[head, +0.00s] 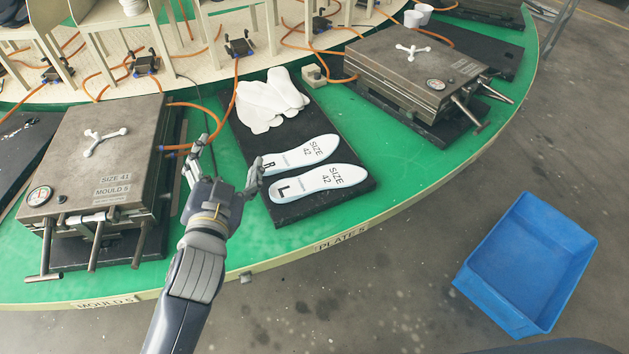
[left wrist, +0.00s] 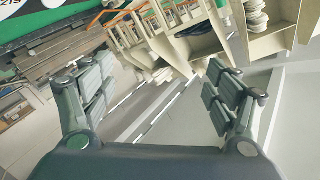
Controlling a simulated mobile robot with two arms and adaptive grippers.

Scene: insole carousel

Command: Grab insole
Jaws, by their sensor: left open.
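Two white insoles marked SIZE 42 lie side by side on a black plate (head: 297,211) on the green carousel. The insole marked R (head: 302,156) lies behind the insole marked L (head: 322,181). My left gripper (head: 226,162) is open and empty at the left edge of the plate. Its right finger is near the heel end of the R insole in the picture; I cannot tell whether they touch. My right gripper is not in view.
A SIZE 41 mould (head: 85,165) with protruding handles stands left of my gripper. Another closed mould (head: 415,65) stands at the upper right. White glove-like pieces (head: 268,100) lie behind the insoles. An empty blue crate (head: 528,262) sits on the floor at the right.

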